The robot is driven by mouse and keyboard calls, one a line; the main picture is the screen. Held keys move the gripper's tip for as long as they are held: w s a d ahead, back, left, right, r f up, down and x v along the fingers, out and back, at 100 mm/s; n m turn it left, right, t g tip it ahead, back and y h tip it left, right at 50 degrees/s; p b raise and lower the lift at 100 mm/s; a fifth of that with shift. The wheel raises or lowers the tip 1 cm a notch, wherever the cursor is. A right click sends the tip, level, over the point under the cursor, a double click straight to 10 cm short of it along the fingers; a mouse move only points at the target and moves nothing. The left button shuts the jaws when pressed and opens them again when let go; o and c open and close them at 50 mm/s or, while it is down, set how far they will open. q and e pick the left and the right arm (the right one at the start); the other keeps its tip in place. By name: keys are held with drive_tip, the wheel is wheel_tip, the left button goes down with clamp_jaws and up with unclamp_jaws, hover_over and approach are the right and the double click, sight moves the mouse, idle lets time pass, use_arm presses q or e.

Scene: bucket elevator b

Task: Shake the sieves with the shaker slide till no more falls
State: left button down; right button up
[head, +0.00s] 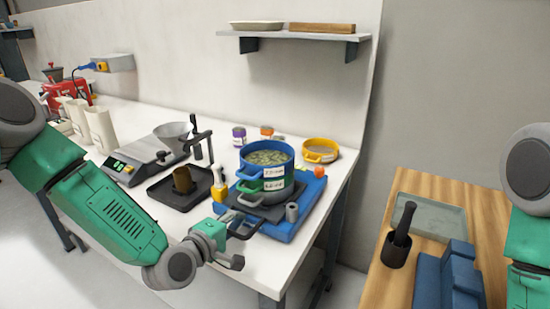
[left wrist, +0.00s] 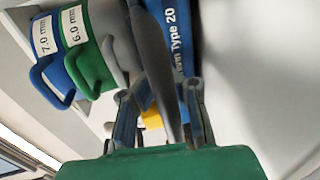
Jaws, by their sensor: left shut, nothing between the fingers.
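The sieve stack stands on the blue shaker base (head: 303,212). Its upper blue sieve (head: 267,170) is labelled 7.0 mm and holds greenish-grey pieces. The green sieve (head: 262,185) below is labelled 6.0 mm. Both sieves also show in the left wrist view, the blue one (left wrist: 40,40) and the green one (left wrist: 82,62). My left gripper (head: 238,248) is shut and empty at the front of the base, below the sieves. A dark grey bar (left wrist: 160,50) crosses the left wrist view in front of the fingers (left wrist: 160,115); I cannot tell whether they touch. My right gripper is out of view.
A yellow sieve (head: 320,151) stands behind the base. A black tray (head: 178,190) and a scale (head: 140,163) are to its left. A wooden table (head: 400,285) with a mortar-like black cup (head: 396,250) and blue block (head: 448,280) is at right.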

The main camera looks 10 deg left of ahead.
use_arm(q)
drive_tip(key=shift+f+p+v, duration=0.2)
drive_tip(key=shift+v, duration=0.85)
drive_tip(key=shift+f+p+v, duration=0.15)
drive_tip(key=shift+f+v, duration=0.1)
drive_tip(key=shift+v, duration=0.85)
drive_tip(key=shift+s, duration=0.1)
drive_tip(key=shift+b+x, duration=0.4)
drive_tip(key=shift+x, duration=0.5)
drive_tip(key=shift+w+d+r, duration=0.1)
drive_tip(key=shift+w+d, duration=0.1)
drive_tip(key=shift+w, duration=0.7)
drive_tip(key=shift+w+d+r+b, duration=0.1)
drive_tip(key=shift+w+d+b, duration=0.15)
drive_tip(key=shift+w+b, duration=0.1)
